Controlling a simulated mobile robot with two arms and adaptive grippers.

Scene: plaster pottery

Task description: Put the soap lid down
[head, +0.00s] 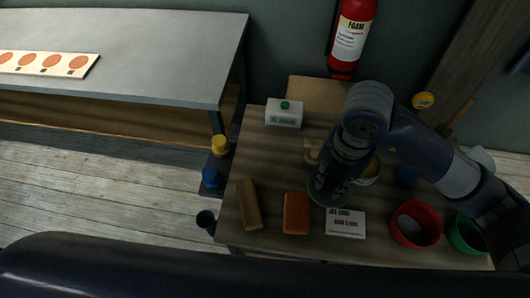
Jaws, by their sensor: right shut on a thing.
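My right gripper (334,178) comes in from the right and points down over the wooden table. It is shut on the soap lid (329,199), which looks like a dark greenish round piece at its fingertips. The gripper hides much of the lid, and I cannot tell whether the lid touches the table. A pale bowl with yellowish contents (370,181) stands just right of the gripper, partly hidden by it. My left gripper is not in view.
In front lie a brown block (249,205), an orange block (296,213) and a white labelled box (345,223). Red (427,215) and green (465,236) bowls stand at right. A white box with a green knob (284,113) stands at back left. The table's left-middle is clear.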

